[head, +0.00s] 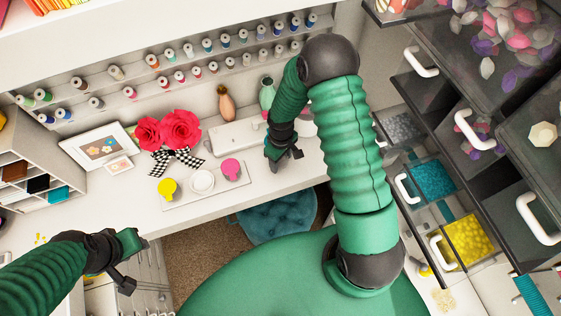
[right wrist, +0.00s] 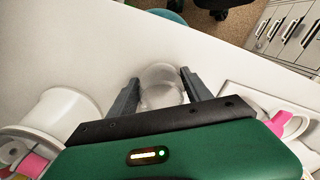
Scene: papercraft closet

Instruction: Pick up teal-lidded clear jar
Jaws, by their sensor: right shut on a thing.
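In the right wrist view a clear, rounded jar (right wrist: 161,84) stands between the two dark fingers of my right gripper (right wrist: 160,88), which is shut on it. The jar is low over or on the white tabletop; I cannot tell which. No teal lid can be made out on it, and its near part is hidden by the gripper body. In the head view my right gripper (head: 286,158) is at the desk, right of the pink tape dispenser, and the jar is not distinguishable there. My left gripper (head: 134,264) is open and empty at the lower left.
The white desk (head: 110,205) holds red paper flowers (head: 168,130), a picture frame (head: 100,145), a yellow dispenser (head: 167,188), a pink dispenser (head: 231,168) and a white roll (head: 201,181). Vases stand behind. A blue stool (head: 277,218) is below; dark drawers (head: 425,90) stand right.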

